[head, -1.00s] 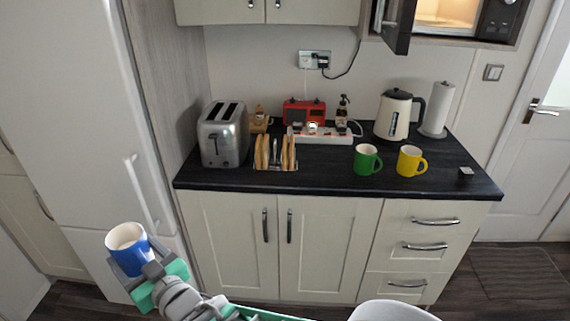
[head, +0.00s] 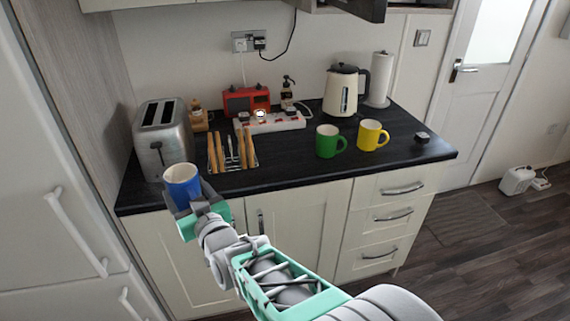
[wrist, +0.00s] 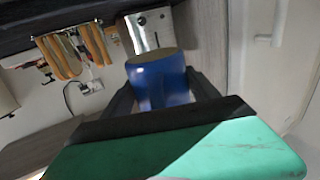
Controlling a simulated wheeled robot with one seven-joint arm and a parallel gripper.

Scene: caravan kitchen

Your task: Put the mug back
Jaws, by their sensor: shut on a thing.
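A blue mug with a white inside (head: 183,184) is held by my gripper (head: 196,200), which is shut on it. In the head view it appears in front of the counter's left end, overlapping the toaster's lower part; whether it touches the counter I cannot tell. The wrist view shows the blue mug (wrist: 160,82) between the dark fingers (wrist: 165,103), with the toaster beyond it. A green mug (head: 330,141) and a yellow mug (head: 371,135) stand upright side by side on the dark counter (head: 290,165), right of the middle.
A toaster (head: 162,138) stands at the counter's left end beside a toast rack (head: 233,152). A red radio (head: 246,101), a power strip (head: 271,122), a kettle (head: 342,92) and a paper roll (head: 380,80) stand behind. The front strip between rack and green mug is clear.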

